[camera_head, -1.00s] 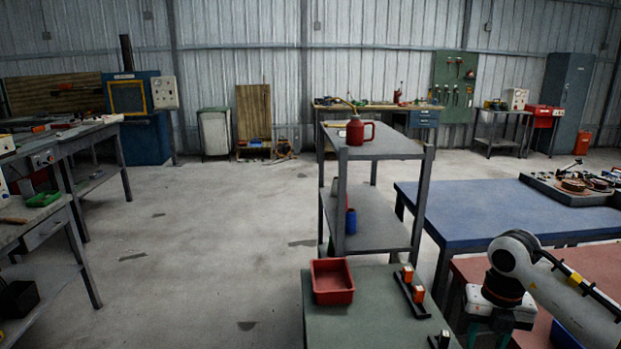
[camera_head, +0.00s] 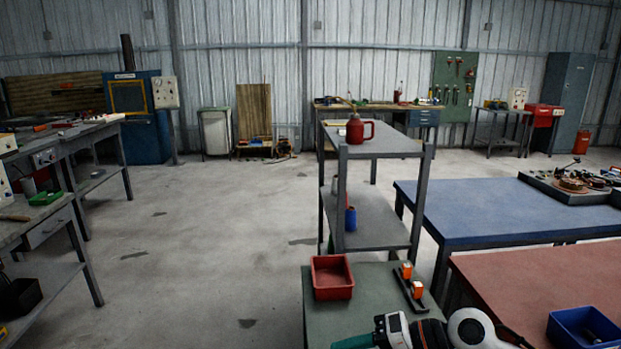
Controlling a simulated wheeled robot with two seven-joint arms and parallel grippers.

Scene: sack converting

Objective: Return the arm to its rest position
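My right arm lies low along the bottom edge of the picture, over the near end of the green-topped bench (camera_head: 365,282). Its white and black wrist points to the left. The teal part of my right gripper (camera_head: 352,342) shows only partly at the bottom edge, so its opening cannot be made out and nothing is seen held in it. My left arm and gripper are not in view.
A red bin (camera_head: 332,278) and a dark rack with orange-topped pieces (camera_head: 409,284) stand on the green bench. A grey shelf (camera_head: 384,145) carries a red jug (camera_head: 359,131). A blue bin (camera_head: 583,328) sits on the red table (camera_head: 520,285). The floor at left is open.

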